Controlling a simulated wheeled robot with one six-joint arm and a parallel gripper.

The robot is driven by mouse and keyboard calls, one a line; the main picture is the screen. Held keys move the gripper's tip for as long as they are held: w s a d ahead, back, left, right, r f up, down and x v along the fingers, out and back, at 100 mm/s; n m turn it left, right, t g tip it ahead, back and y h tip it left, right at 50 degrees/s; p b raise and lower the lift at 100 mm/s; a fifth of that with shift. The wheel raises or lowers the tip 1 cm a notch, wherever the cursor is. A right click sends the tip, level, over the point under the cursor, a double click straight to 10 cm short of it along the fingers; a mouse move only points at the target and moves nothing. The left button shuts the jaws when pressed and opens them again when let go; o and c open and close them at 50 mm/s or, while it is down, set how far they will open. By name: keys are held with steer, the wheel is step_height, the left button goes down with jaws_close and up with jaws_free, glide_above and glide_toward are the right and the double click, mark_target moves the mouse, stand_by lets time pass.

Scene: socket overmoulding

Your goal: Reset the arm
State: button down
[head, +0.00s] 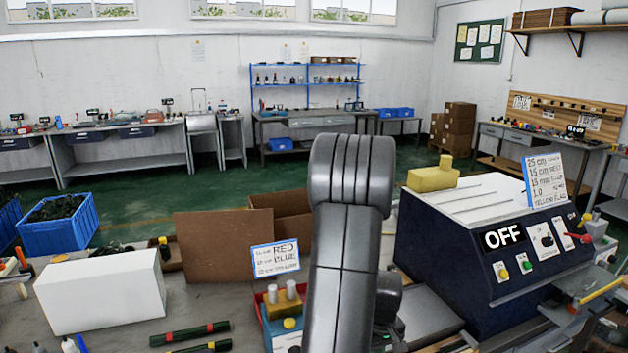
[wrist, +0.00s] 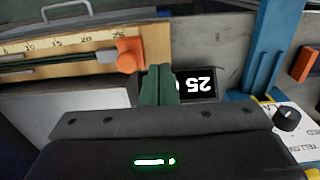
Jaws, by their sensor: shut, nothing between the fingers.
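In the wrist view, my gripper (wrist: 160,82) shows as two dark green fingers pressed together, with nothing between them. Its dark housing with a lit green strip fills the bottom of that view. The fingertips overlap the left part of a black display (wrist: 197,84) reading an upside-down "25"; I cannot tell if they touch it. In the head view my grey arm rises through the middle, and the gripper itself is out of sight.
The wrist view shows a ruler board (wrist: 60,48) with an orange block (wrist: 129,55) and a blue upright (wrist: 266,45). In the head view, a dark blue machine (head: 475,290) reading "OFF" stands right of my arm. A white block (head: 105,290) and cardboard panel (head: 222,246) stand left.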

step_height(320, 180, down, 6)
steer(key=b, duration=0.3)
steer(key=shift+d+r, duration=0.1)
steer(key=shift+w+d+r, duration=0.1)
steer(key=shift+d, duration=0.1)
